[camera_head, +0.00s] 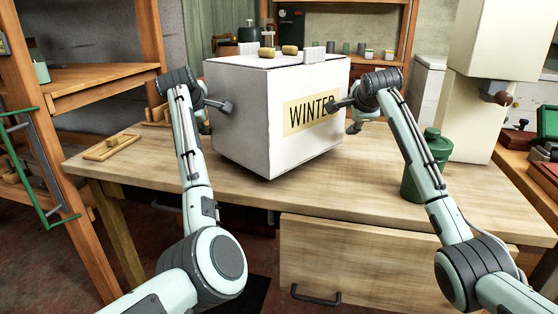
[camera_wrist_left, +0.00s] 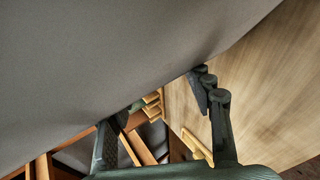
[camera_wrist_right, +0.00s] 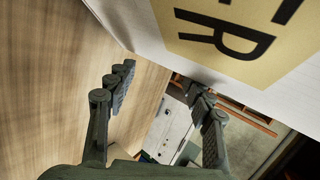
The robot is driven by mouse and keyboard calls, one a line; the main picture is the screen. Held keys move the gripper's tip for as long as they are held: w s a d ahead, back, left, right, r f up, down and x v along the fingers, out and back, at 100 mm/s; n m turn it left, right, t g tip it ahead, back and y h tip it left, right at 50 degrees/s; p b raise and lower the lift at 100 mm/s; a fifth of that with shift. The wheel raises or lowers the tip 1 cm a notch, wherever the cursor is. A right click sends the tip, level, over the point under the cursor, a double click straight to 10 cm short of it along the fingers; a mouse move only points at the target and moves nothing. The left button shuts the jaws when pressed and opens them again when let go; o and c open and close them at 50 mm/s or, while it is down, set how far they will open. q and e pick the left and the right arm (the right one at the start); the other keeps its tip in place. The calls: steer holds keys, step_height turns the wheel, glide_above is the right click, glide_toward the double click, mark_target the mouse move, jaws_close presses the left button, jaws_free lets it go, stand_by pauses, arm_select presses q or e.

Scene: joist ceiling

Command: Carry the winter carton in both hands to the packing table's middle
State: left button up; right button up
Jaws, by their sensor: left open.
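The winter carton (camera_head: 240,120) is a large pale box with a yellow WINTER label on its front. It is over the packing table (camera_head: 410,215), slightly tilted in the picture; I cannot tell whether its base touches the wood. My left gripper (camera_head: 222,106) is at its left side, and my right gripper (camera_head: 340,104) is in front of the label's right end. In the left wrist view the fingers (camera_wrist_left: 152,108) are apart beside the grey carton side (camera_wrist_left: 90,60). In the right wrist view the fingers (camera_wrist_right: 157,85) are apart below the label (camera_wrist_right: 225,40). Contact is unclear.
A green canister (camera_head: 412,180) stands on the table to the right of the carton. A small wooden piece (camera_head: 112,147) lies at the table's left end. Wooden shelving (camera_head: 100,75) is at left. A pale machine (camera_head: 465,120) stands at right. The front strip of the table is clear.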

mark_target(212, 123)
arm_select(q)
steer(key=d+f+b, duration=0.2)
steer(key=shift+f, duration=0.3)
arm_select(e)
steer(key=a+f, duration=0.2)
steer(key=f, duration=0.1)
arm_select(q)
steer(key=shift+r, duration=0.1)
arm_select(e)
steer(key=shift+s+r, duration=0.1)
steer(key=shift+r, duration=0.1)
arm_select(q)
steer(key=shift+o, duration=0.3)
steer(key=shift+a, duration=0.65)
arm_select(e)
steer(key=shift+d, duration=0.7)
arm_select(q)
steer(key=o, duration=0.4)
steer(key=shift+a, duration=0.55)
arm_select(e)
steer(key=shift+d, duration=0.55)
arm_select(q)
steer(key=shift+o, duration=0.2)
steer(key=shift+a, duration=0.15)
arm_select(e)
steer(key=shift+d, duration=0.15)
